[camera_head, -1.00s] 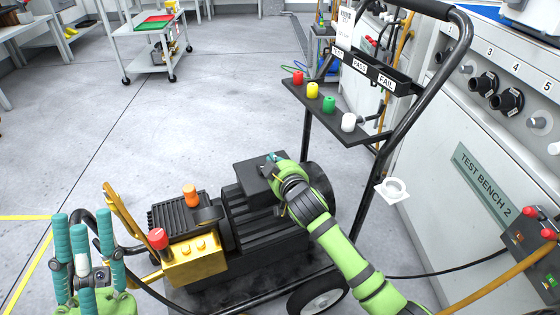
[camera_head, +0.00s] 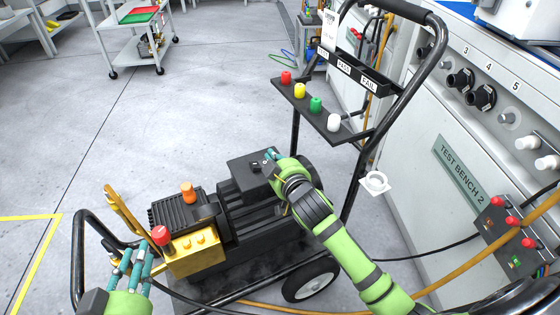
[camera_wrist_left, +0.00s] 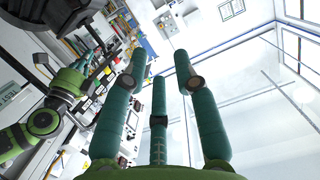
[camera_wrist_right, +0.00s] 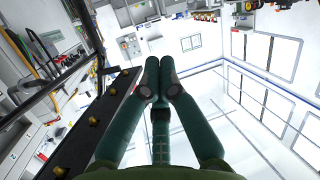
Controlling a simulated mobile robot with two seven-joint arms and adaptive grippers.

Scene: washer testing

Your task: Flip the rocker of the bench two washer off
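The pressure washer stands on a black wheeled cart, with a ribbed dark motor (camera_head: 240,222) and a yellow pump block (camera_head: 190,252). A black switch box (camera_head: 243,172) sits on top of the motor. A small rocker (camera_head: 256,167) seems to show on its top; its position is too small to tell. My right gripper (camera_head: 270,156) is at the right edge of that box, pointing over it; contact cannot be told. In the right wrist view its fingers (camera_wrist_right: 159,62) are together and empty. My left gripper (camera_head: 140,264) is beside the pump's left end. Its fingers are spread and empty in the left wrist view (camera_wrist_left: 158,72).
The cart's handle (camera_head: 425,20) carries a shelf (camera_head: 315,112) with red, yellow, green and white knobs, and a bin marked PASS and FAIL. Test Bench 2 (camera_head: 440,185) stands at right, with a red-button control box (camera_head: 510,235).

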